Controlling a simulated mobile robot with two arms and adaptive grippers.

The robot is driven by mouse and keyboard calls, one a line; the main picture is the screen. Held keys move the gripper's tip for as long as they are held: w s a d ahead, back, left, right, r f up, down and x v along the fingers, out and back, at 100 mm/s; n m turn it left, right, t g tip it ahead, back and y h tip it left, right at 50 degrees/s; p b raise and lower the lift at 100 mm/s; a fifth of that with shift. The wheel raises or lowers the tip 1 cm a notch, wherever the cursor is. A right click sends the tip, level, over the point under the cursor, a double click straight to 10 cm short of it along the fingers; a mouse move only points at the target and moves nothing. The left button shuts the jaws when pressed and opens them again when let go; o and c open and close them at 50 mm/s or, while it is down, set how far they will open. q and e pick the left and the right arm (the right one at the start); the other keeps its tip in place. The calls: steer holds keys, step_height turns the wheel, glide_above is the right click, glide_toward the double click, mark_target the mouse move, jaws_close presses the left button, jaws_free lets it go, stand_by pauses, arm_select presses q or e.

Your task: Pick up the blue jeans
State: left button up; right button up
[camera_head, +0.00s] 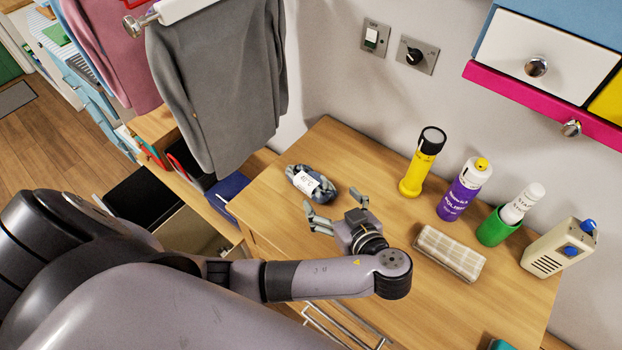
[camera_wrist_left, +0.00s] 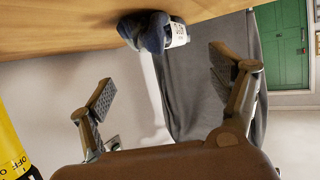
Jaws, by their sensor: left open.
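The blue jeans (camera_head: 312,183) are a small dark blue rolled bundle with a white paper label, lying near the back left of the wooden worktop. My left gripper (camera_head: 334,206) is open and empty, just in front of the bundle, with its fingers spread toward it. In the left wrist view the jeans (camera_wrist_left: 150,33) show ahead, beyond and between the two spread fingers (camera_wrist_left: 163,75), with a gap between. I do not see my right gripper.
On the worktop (camera_head: 275,212) stand a yellow torch (camera_head: 420,165), a purple bottle (camera_head: 462,190), a green cup (camera_head: 494,231) with a white bottle, a folded checked cloth (camera_head: 449,253) and a cream box (camera_head: 558,249). A grey garment (camera_head: 220,85) hangs left of the jeans.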

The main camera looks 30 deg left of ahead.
mark_target(317, 182)
arm_select(q)
steer(key=p+x, duration=0.1)
steer(key=x, duration=0.3)
steer(key=shift+w, duration=0.1)
steer(key=p+x, duration=0.1)
steer(key=x, duration=0.1)
steer(key=p+x, duration=0.1)
steer(key=x, duration=0.1)
steer(key=shift+w+a+r, duration=0.15)
steer(key=shift+a+r, duration=0.05)
steer(key=shift+w+a+f, duration=0.15)
steer(key=shift+a+f, duration=0.05)
steer(key=shift+f, duration=0.05)
arm_select(e)
steer(key=r, duration=0.1)
steer(key=w+r, duration=0.2)
steer(key=shift+r, duration=0.3)
arm_select(q)
steer(key=shift+c, duration=0.2)
arm_select(e)
steer(key=shift+s+d, duration=0.1)
arm_select(q)
steer(key=shift+c, duration=0.6)
steer(key=c, duration=1.3)
